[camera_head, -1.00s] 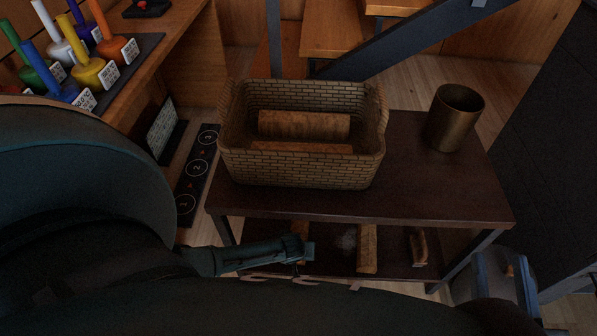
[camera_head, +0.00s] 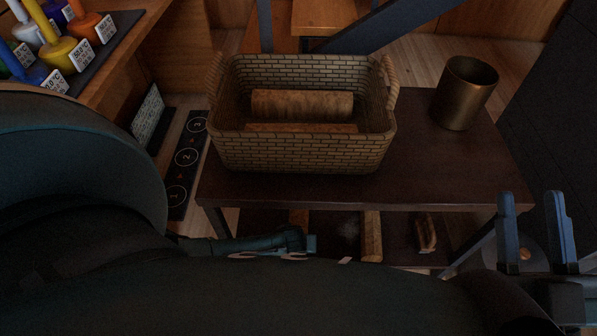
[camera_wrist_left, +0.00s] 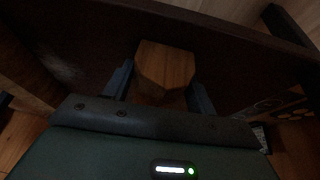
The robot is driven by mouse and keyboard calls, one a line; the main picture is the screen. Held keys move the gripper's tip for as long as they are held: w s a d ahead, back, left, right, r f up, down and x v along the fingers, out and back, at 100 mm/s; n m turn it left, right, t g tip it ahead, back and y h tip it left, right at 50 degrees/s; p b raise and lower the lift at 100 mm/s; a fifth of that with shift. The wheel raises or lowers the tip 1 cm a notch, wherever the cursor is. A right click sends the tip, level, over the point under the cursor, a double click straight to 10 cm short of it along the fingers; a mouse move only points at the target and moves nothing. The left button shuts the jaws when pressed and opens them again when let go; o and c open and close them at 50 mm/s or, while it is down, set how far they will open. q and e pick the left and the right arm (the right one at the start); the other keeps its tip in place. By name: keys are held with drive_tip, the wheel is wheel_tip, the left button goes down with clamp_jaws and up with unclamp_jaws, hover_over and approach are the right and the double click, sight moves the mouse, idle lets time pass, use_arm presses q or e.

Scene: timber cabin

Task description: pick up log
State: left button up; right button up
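A woven basket (camera_head: 300,153) on the dark table holds a log (camera_head: 301,105) and part of another log (camera_head: 300,128). The lower shelf holds a log (camera_head: 372,238) and a shorter piece of wood (camera_head: 426,233). My left gripper (camera_head: 309,243) is low at that shelf, beside the log (camera_head: 299,217) partly hidden behind it. In the left wrist view a log's cut end (camera_wrist_left: 165,68) sits between the two spread fingers of my left gripper (camera_wrist_left: 161,80); contact is unclear. My right gripper (camera_head: 533,228) is open and empty at the right.
A brass-coloured cup (camera_head: 464,94) stands on the right of the table (camera_head: 430,165). A numbered black strip (camera_head: 187,157) lies on the floor at left. Coloured tools (camera_head: 62,48) stand on a bench at upper left. My left arm hides much of the lower left.

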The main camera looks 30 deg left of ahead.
use_arm(q)
drive_tip(key=c, duration=0.7)
drive_tip(key=shift+w+r, duration=0.1)
drive_tip(key=shift+r, duration=0.1)
